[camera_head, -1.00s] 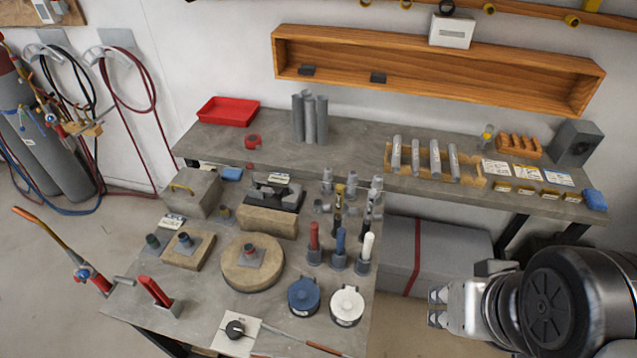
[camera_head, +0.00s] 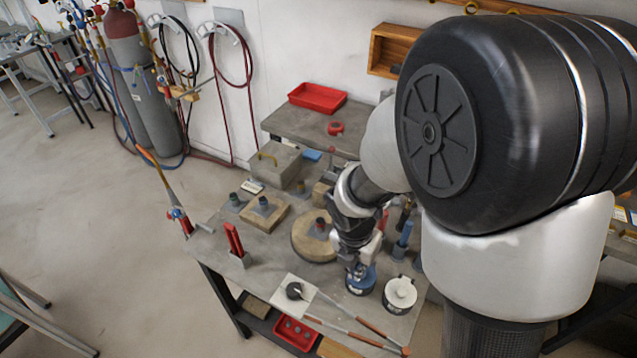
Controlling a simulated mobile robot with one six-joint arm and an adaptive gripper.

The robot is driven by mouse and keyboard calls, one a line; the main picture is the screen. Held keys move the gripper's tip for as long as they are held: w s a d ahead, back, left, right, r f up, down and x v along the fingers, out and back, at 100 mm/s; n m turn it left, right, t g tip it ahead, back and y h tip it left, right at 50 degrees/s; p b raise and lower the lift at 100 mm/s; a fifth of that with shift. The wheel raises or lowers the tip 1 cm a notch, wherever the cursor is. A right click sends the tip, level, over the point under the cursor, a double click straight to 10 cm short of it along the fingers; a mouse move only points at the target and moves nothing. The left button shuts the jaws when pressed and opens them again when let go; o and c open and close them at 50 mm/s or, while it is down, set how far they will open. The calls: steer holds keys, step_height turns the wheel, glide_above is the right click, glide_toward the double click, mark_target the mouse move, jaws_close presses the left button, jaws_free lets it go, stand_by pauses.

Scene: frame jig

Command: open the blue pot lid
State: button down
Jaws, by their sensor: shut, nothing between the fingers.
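The blue pot (camera_head: 362,286) stands near the front edge of the work table. My gripper (camera_head: 357,272) is directly over it, pointing down, and hides most of its lid. The fingers are shut and hold nothing. They look very near the lid or touching it; I cannot tell which. The rest of the lid, and whether it is raised, is hidden.
A white-lidded pot (camera_head: 400,292) stands close on the right of the blue pot. A round wooden block (camera_head: 306,240) is behind on the left. A black knob on a white plate (camera_head: 294,291) and long rods (camera_head: 350,333) lie in front. My arm covers the right side.

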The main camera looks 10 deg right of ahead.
steer(key=shift+n, duration=0.6)
steer(key=f+b, duration=0.1)
steer(key=f, duration=0.2)
steer(key=f+b, duration=0.2)
steer(key=f, duration=0.2)
steer(key=w+f+b, duration=0.1)
steer(key=f+b, duration=0.1)
steer(key=f, duration=0.2)
steer(key=shift+d, duration=0.35)
steer(key=shift+s, duration=0.1)
steer(key=shift+a+r, duration=0.1)
